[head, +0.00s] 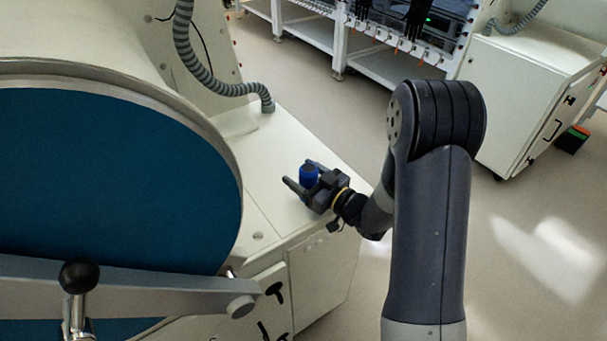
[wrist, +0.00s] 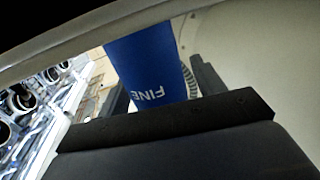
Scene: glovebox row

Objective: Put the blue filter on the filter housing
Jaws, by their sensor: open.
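The blue filter (head: 309,176) is a small blue cylinder over the white cabinet top in the head view. In the wrist view the blue filter (wrist: 147,68) shows large, with the word FINE on it. My gripper (head: 302,176) is open, with one finger on each side of the filter. In the wrist view the fingers of my gripper (wrist: 160,85) stand left and right of the filter, with a gap at the left. What lies under the filter is hidden, and I cannot make out the filter housing.
A large round blue door (head: 105,200) with a grey bar (head: 150,290) and black knob (head: 79,276) fills the left. A grey corrugated hose (head: 205,82) meets the cabinet top (head: 265,205) behind my gripper. Open floor (head: 530,230) lies to the right.

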